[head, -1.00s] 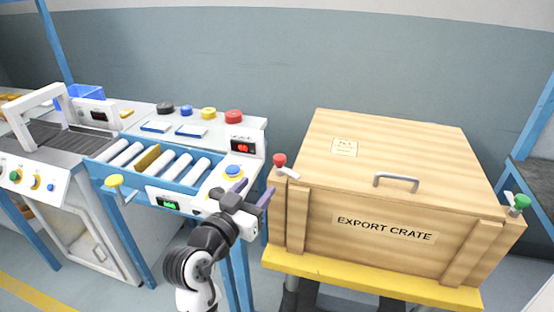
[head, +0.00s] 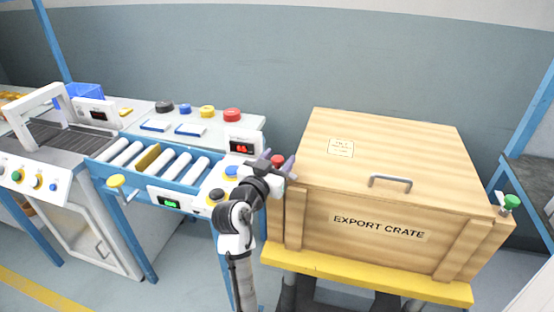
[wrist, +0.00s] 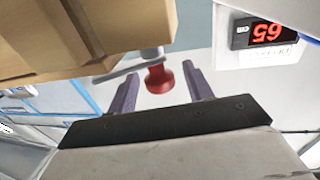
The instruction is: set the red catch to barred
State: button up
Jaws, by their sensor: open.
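The red catch (head: 278,160) is a red knob at the left side of the wooden export crate (head: 380,195). In the wrist view its red knob (wrist: 160,78) sits on a grey lever (wrist: 118,72) beside the crate's wooden wall. My gripper (head: 278,157) is open at the catch. In the wrist view the fingers (wrist: 160,88) stand apart with the knob between or just beyond their tips; I cannot tell whether they touch it. In the head view my gripper hides most of the lever.
A green-knobbed catch (head: 511,202) is on the crate's right side. The lid has a grey handle (head: 390,181). A roller bench (head: 170,165) with coloured buttons and a red display (head: 242,146) stands close on the left. The crate rests on a yellow-edged stand (head: 360,274).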

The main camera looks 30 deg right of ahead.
jog(key=shift+c, duration=0.2)
jog(key=c, duration=0.9)
jog(key=shift+n+t+y+p, duration=1.4)
jog(key=shift+n+t+y, duration=0.2)
jog(key=shift+t+y, duration=0.2)
jog(key=shift+c, duration=0.2)
jog(key=shift+n+t+y+p, duration=0.35)
jog(key=shift+n+t+y, duration=0.4)
jog(key=shift+y, duration=0.25)
jog(key=o, duration=1)
jog(key=shift+s, duration=0.1)
